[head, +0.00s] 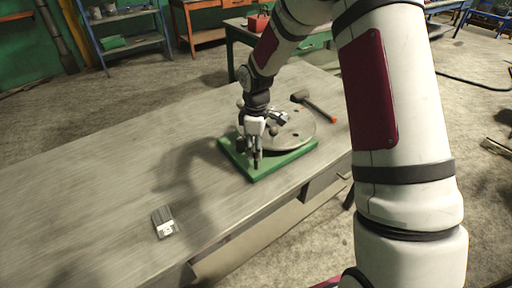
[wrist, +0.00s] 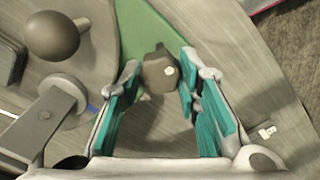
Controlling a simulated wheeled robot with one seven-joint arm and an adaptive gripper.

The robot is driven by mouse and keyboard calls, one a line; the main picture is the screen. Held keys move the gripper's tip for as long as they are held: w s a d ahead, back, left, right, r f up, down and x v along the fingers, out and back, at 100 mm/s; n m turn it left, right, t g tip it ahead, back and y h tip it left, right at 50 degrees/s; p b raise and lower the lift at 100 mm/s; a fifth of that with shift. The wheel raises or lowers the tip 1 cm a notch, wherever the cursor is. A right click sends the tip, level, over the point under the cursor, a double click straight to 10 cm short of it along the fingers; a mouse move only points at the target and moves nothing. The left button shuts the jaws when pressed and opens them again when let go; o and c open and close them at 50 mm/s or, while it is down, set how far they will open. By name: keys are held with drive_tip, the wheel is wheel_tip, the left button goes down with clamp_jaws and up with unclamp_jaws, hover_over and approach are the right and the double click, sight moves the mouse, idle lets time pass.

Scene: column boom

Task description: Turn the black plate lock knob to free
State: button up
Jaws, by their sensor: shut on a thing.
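The dark lock knob (wrist: 158,72), with a white mark on it, stands on the green base (wrist: 143,27) beside the round grey plate (wrist: 100,25). My gripper (head: 257,162) points down over the front of the green base (head: 262,173). In the wrist view its teal-padded fingers lie on either side of the knob, shut on it at the fingertips. The plate (head: 300,128) carries a crank arm (wrist: 42,118) and a dark ball handle (wrist: 51,34). A blue mark (wrist: 92,107) shows beside the crank arm. In the head view my gripper hides the knob.
The base sits near the front edge of a grey workbench (head: 100,190). A hammer (head: 316,107) with an orange handle end lies behind the plate. A small grey-and-white item (head: 165,222) lies at the front left. The left of the bench is mostly clear.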

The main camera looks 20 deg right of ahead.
drive_tip(key=shift+n, duration=0.4)
drive_tip(key=o, duration=1.1)
drive_tip(key=shift+o, duration=0.2)
wheel_tip(320, 180, up, 12)
